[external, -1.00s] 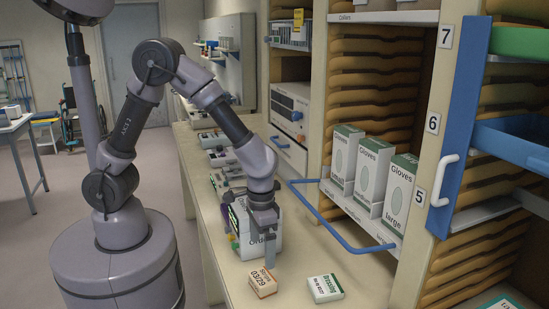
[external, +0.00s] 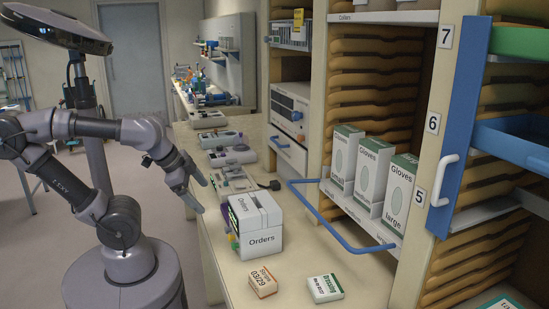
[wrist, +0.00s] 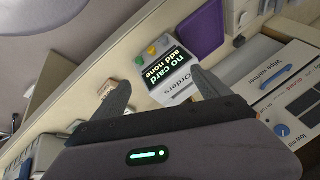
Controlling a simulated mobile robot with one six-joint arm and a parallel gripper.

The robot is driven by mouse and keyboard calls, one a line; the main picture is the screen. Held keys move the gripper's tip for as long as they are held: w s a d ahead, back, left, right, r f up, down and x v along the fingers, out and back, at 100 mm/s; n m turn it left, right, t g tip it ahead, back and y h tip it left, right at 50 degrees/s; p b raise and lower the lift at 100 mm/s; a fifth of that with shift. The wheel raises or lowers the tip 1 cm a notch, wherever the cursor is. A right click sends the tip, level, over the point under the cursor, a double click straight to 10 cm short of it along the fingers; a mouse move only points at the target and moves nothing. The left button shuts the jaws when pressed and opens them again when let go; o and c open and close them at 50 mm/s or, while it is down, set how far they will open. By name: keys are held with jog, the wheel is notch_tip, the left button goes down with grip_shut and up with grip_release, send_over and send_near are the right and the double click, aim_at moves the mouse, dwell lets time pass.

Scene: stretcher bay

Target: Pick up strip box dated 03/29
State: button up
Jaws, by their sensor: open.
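The strip box (external: 262,282) is a small white and orange-brown carton with "03/29" on it. It lies on the near part of the counter, in front of the "Orders" box. My gripper (external: 202,196) is open and empty, its fingers apart near the counter's left edge. It is well behind and to the left of the strip box, touching nothing. In the wrist view my gripper (wrist: 160,82) shows open fingers, with the "Orders" box beyond them.
A white and green dressing box (external: 325,288) lies right of the strip box, with a gap between. The white "Orders" box (external: 262,240) stands behind them. A blue rail (external: 330,228) juts from the shelf holding glove boxes (external: 370,178). Several devices line the counter further back.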

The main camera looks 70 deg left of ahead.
jog(key=shift+s+a+r, duration=0.1)
jog(key=shift+c, duration=0.4)
jog(key=m+g+h+p, duration=0.2)
jog(key=m+g+p, duration=0.4)
jog(key=m+p, duration=0.45)
send_over(258, 271)
jog(key=b, duration=0.1)
notch_tip(258, 271, down, 5)
jog(key=m, duration=0.2)
jog(key=shift+n, duration=0.35)
notch_tip(258, 271, down, 16)
jog(key=b, duration=0.6)
jog(key=shift+f, duration=0.2)
jog(key=shift+r, duration=0.1)
